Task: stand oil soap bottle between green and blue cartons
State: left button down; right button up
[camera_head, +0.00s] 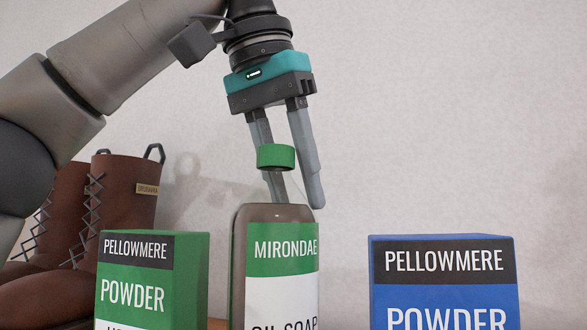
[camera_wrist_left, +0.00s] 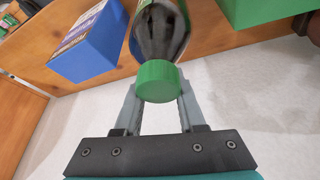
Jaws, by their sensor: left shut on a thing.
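The oil soap bottle (camera_head: 282,275) is brown with a green and white label and a green cap (camera_head: 275,157). In the head view it is upright between the green carton (camera_head: 153,285) on the left and the blue carton (camera_head: 443,285) on the right, with gaps on both sides. My left gripper (camera_head: 299,204) points down and is shut on the bottle near its cap. The left wrist view shows the cap (camera_wrist_left: 157,82) between the fingers, with the blue carton (camera_wrist_left: 88,45) and green carton (camera_wrist_left: 262,10) on either side. The bottle's base is hidden. My right gripper is not in view.
Brown laced boots (camera_head: 115,195) stand at the left behind the green carton. A pale wall (camera_head: 450,120) rises behind everything. A wooden surface (camera_wrist_left: 110,72) shows under the cartons in the left wrist view. The space above the blue carton is clear.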

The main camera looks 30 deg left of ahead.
pick_arm(q)
jog(key=shift+f+b, duration=0.35)
jog(key=shift+f, duration=0.15)
dwell(0.4)
jog(key=shift+c, duration=2.1)
grip_release()
